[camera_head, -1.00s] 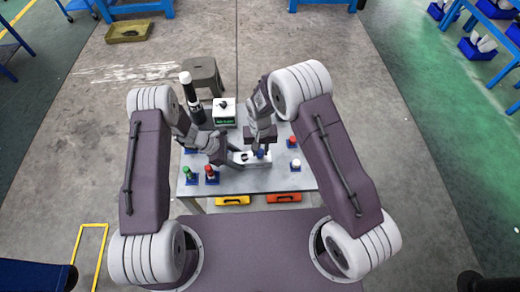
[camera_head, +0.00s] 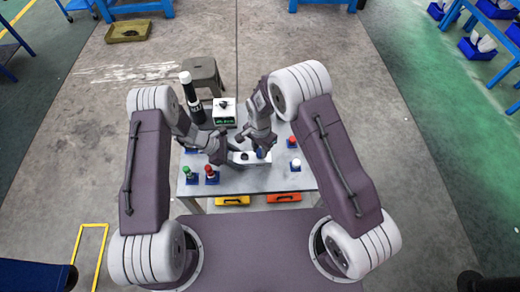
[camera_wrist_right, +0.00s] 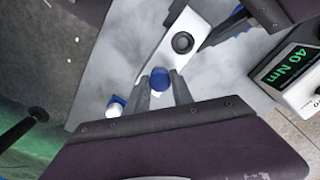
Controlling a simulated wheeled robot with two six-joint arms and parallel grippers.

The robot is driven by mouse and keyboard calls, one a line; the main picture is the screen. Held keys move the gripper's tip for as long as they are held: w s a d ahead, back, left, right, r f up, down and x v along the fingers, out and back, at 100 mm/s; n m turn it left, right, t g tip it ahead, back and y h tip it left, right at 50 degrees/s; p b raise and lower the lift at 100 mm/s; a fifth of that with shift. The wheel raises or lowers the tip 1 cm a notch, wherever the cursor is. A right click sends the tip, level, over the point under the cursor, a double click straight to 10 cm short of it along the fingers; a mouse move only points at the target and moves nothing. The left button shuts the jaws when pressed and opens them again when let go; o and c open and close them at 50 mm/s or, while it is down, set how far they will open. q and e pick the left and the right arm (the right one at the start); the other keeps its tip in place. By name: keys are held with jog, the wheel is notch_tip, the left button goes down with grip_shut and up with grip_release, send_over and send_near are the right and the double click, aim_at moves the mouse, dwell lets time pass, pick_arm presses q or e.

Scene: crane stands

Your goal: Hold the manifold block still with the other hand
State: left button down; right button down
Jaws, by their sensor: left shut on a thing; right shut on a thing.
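The manifold block (camera_head: 242,157) is a pale bar lying on the grey table, with a dark round hole in its top that shows in the right wrist view (camera_wrist_right: 193,30). My left gripper (camera_head: 231,160) is shut on the block's left end; its fingers also show at the block's far end in the right wrist view (camera_wrist_right: 232,25). A blue cap (camera_wrist_right: 160,80) stands at the block's other end, also seen in the head view (camera_head: 261,154). My right gripper (camera_wrist_right: 162,92) is shut on the blue cap, one finger on each side. The cap's lower part is hidden.
A white box (camera_head: 224,118) with a green display reading 40 Nm stands behind the block. Green (camera_head: 187,170), red (camera_head: 210,172) and white (camera_head: 295,164) capped pieces sit in blue holders around the table. A black cylinder (camera_head: 191,92) with a white top stands at the back left.

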jog(key=m, duration=0.5)
jog(key=m, duration=0.5)
jog(key=m, duration=0.5)
jog(key=shift+m, duration=0.3)
